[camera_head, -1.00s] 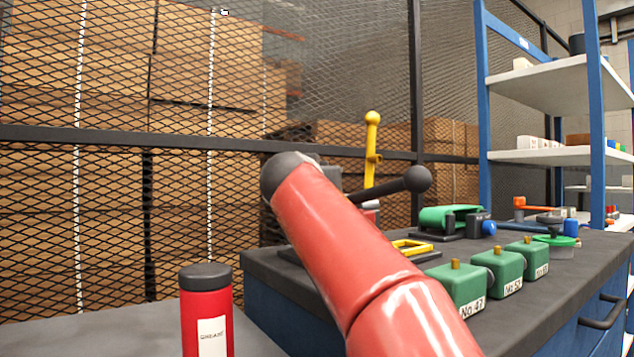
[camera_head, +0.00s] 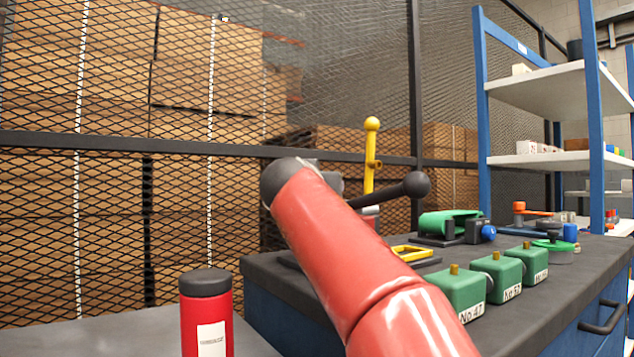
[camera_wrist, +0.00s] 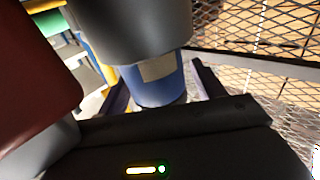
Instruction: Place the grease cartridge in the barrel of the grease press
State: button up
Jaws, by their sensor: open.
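I cannot tell whether these belong to the grease press. My red arm hides the gripper in the head view. A black lever with a ball knob (camera_head: 417,184) and a yellow upright handle (camera_head: 370,160) show behind it.
A dark-topped bench (camera_head: 585,262) holds several green blocks (camera_head: 460,292), a green-topped device (camera_head: 450,221) and a yellow frame (camera_head: 412,253). A blue shelf rack (camera_head: 590,120) stands at right. A mesh fence (camera_head: 110,220) closes the back. The grey surface around the red cylinder looks clear.

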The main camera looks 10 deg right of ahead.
jog(key=b+v, duration=0.2)
jog(key=v, duration=1)
jog(key=shift+r, duration=0.2)
jog(key=shift+w, duration=0.1)
